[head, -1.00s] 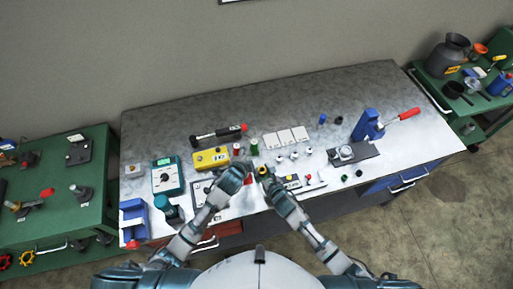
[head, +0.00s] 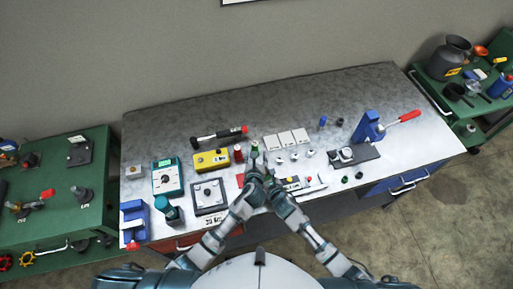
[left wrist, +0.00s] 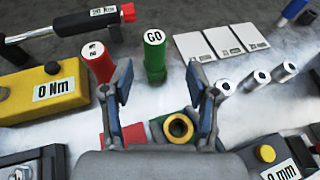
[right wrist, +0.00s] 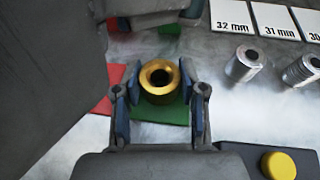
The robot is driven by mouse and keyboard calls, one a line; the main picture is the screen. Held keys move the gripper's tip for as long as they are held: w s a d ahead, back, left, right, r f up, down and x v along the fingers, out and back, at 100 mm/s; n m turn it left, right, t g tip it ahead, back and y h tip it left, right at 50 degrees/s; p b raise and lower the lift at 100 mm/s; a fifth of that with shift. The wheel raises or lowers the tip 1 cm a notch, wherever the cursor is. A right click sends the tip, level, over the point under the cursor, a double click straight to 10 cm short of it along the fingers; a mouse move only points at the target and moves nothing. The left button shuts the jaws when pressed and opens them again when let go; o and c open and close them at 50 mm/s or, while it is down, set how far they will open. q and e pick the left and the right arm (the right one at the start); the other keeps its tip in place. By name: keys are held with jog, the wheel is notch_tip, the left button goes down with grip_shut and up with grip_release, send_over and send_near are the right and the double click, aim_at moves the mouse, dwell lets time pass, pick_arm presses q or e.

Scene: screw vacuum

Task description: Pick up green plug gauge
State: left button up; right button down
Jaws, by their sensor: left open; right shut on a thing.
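The green plug gauge (left wrist: 154,58), labelled GO, stands upright on the bench; it also shows in the head view (head: 254,147). A red plug gauge (left wrist: 97,62) stands to its left. My left gripper (left wrist: 166,88) is open and empty, and the green gauge shows between its fingers, a little beyond the tips. My right gripper (right wrist: 160,82) is shut on a gold ring (right wrist: 160,92), over a green mat (right wrist: 160,110). The ring also shows in the left wrist view (left wrist: 178,128), just below the left fingers. In the head view the grippers are close together and partly hide each other.
A yellow torque meter (head: 212,160) and a black torque tool with a red end (head: 219,136) lie at left. White label plates (head: 287,138) and several metal cylinders (head: 295,156) are at right. A blue press (head: 368,126) stands farther right. The back of the bench is clear.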

aim_at(254, 147)
pick_arm(q)
jog(key=x, duration=0.2)
jog(key=shift+w+a+f, duration=0.15)
jog(key=shift+w+a, duration=0.15)
jog(key=shift+w, duration=0.05)
jog(key=x, duration=0.3)
jog(key=shift+w+a, duration=0.25)
jog(key=shift+w, duration=0.2)
jog(key=shift+w+d+f, duration=0.1)
jog(key=shift+w+d, duration=0.05)
jog(key=shift+w, duration=0.3)
jog(key=shift+d, duration=0.15)
jog(key=c, duration=0.4)
grip_shut()
